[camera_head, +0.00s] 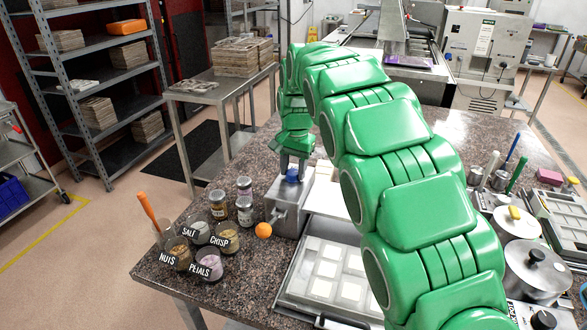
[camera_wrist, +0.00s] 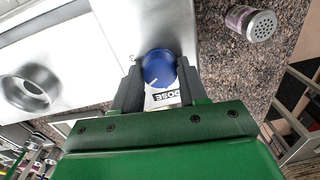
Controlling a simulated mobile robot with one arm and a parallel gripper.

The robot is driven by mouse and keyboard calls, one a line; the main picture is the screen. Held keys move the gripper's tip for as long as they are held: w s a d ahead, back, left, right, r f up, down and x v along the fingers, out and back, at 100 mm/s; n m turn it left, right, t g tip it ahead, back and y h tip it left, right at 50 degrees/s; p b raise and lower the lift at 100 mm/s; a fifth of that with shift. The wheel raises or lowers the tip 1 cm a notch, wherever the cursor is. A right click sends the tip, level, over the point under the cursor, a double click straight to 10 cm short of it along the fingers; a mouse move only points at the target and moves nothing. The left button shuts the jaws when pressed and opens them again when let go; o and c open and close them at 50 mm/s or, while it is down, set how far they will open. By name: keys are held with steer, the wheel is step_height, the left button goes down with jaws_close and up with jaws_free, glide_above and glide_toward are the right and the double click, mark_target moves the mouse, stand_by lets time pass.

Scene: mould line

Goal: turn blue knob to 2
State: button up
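The blue knob (camera_head: 292,175) sits on top of a steel box (camera_head: 284,208) on the granite counter. In the wrist view the blue knob (camera_wrist: 158,68) shows a pale pointer line and a white label reading DOSE beside it. My gripper (camera_head: 293,165) points down over the box. In the wrist view its two dark fingers (camera_wrist: 158,82) stand on either side of the knob. A gap seems to remain between fingers and knob, though contact cannot be judged.
Jars labelled nuts, salt, crisp and peals (camera_head: 207,265) stand left of the box, with an orange ball (camera_head: 263,230) close by. Shaker jars (camera_head: 244,210) stand just left of the box. A tray of white moulds (camera_head: 335,272) lies in front. Steel pots (camera_head: 535,270) are at right.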

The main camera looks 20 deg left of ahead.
mark_target(295, 172)
steer(key=o, duration=0.4)
steer(key=shift+r, duration=0.1)
steer(key=r, duration=0.7)
steer(key=shift+d+r, duration=0.1)
steer(key=shift+d, duration=0.1)
steer(key=shift+r, duration=0.2)
